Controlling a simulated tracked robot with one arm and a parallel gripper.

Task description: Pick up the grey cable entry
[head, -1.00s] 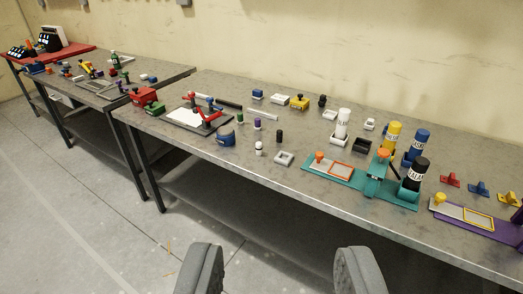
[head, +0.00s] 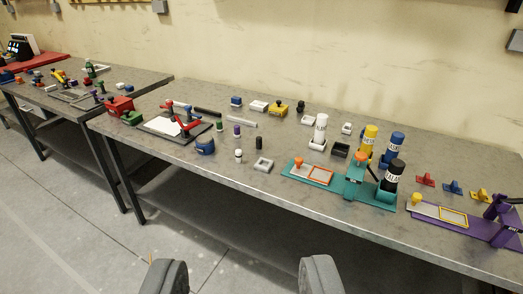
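A small grey square piece with an opening in its middle (head: 263,165) lies flat near the front edge of the right-hand workbench. It best fits the grey cable entry, but it is too small to be sure. My gripper (head: 243,278) shows at the bottom of the view as two dark grey fingers, wide apart with nothing between them. It is in front of the bench, well short of the grey piece and apart from it.
The grey workbench (head: 232,185) holds a teal fixture (head: 315,177) right of the piece, with labelled bottles behind. A purple fixture (head: 455,229) stands farther right. A dark blue piece (head: 205,146) and a small white bottle (head: 239,156) are to its left. Bare bench surrounds the piece.

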